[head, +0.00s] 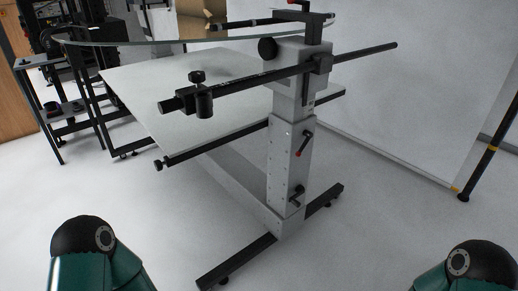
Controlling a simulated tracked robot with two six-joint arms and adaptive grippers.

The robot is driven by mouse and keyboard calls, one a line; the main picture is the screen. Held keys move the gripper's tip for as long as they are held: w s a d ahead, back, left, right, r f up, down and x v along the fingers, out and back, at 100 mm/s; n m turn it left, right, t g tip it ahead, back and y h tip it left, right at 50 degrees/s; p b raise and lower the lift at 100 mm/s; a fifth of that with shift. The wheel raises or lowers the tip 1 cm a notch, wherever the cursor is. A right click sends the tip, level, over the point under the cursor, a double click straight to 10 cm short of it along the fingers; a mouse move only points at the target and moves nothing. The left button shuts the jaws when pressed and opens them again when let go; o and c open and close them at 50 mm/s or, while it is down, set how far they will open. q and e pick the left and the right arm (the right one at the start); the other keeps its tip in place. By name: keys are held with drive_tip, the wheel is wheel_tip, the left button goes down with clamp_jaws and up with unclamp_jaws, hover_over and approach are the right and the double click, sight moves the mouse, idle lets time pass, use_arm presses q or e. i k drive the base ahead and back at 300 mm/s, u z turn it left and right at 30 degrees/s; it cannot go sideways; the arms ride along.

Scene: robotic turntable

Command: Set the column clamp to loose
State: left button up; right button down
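The turntable's grey column (289,165) stands upright in the middle of the head view. A black clamp lever with a red tip (304,144) sits on the column's right face, slanting down to the left. A second black lever (296,197) is lower on the same column. I cannot tell which is the column clamp, or whether either is tight or loose. Neither gripper is in view; only green and black parts of my arms show at the bottom left and bottom right, well apart from the column.
A round glass top (140,41) overhangs a white board (150,95). A long black bar (355,57) crosses the column head. The black foot (240,260) runs along the floor. A black stand leg (488,160) is at right. Floor before the column is clear.

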sight(309, 135)
drive_tip(key=z, duration=0.95)
drive_tip(key=i, duration=0.1)
drive_tip(key=u, duration=1.85)
drive_tip(key=k, duration=1.8)
drive_tip(key=z, duration=0.55)
drive_tip(key=i, duration=1.65)
drive_tip(key=z, duration=0.05)
